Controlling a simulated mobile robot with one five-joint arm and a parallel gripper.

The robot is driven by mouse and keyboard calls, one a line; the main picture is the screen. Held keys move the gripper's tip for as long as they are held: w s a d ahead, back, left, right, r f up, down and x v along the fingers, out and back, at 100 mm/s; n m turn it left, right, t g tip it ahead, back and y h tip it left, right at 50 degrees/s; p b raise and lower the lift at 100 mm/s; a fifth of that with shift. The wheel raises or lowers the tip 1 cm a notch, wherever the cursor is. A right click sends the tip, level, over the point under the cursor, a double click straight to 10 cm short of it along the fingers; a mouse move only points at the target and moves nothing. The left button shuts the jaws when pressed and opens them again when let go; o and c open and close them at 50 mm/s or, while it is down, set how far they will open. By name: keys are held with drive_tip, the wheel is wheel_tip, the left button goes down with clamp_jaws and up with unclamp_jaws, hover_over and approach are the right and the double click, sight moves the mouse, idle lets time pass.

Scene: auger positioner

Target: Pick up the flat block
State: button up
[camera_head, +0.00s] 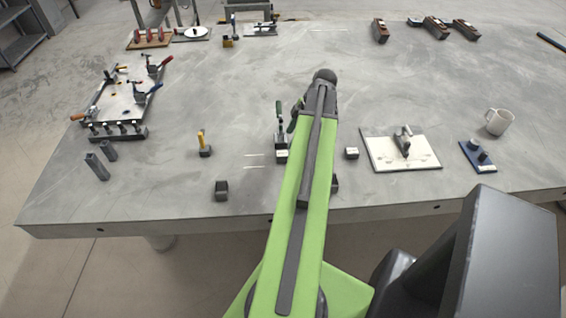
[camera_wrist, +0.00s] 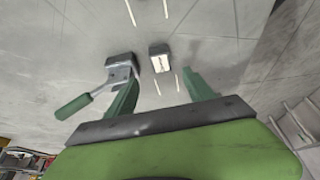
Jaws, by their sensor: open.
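A small dark block with a pale labelled top (camera_wrist: 160,60) lies on the table between two pairs of white lines, seen in the wrist view; it also appears in the head view (camera_head: 281,157). It looks low, but I cannot be sure it is the flat block. My gripper (camera_wrist: 160,77) is open, with its two green fingers apart and nothing between their tips; the block shows just beyond them. In the head view my arm hides the fingers. A toggle clamp with a green handle (camera_wrist: 76,106) stands beside the block, close to the left finger.
A dark block (camera_head: 221,190) is near the front edge. A mug (camera_head: 499,121) stands at right, a clamp fixture (camera_head: 125,100) at left.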

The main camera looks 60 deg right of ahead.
sight(282, 153)
drive_tip(key=b+x, duration=0.1)
drive_tip(key=x, duration=0.2)
drive_tip(key=shift+s+d, duration=0.1)
drive_tip(key=shift+s, duration=0.1)
drive_tip(key=shift+w+f+b, duration=0.15)
drive_tip(key=shift+f+b, duration=0.1)
drive_tip(key=shift+b, duration=0.1)
drive_tip(key=b+x, duration=0.4)
drive_tip(key=x, duration=0.1)
drive_tip(key=shift+a+f+b, duration=0.1)
drive_tip(key=shift+a+b, duration=0.1)
drive_tip(key=shift+b, duration=0.2)
clamp_jaws()
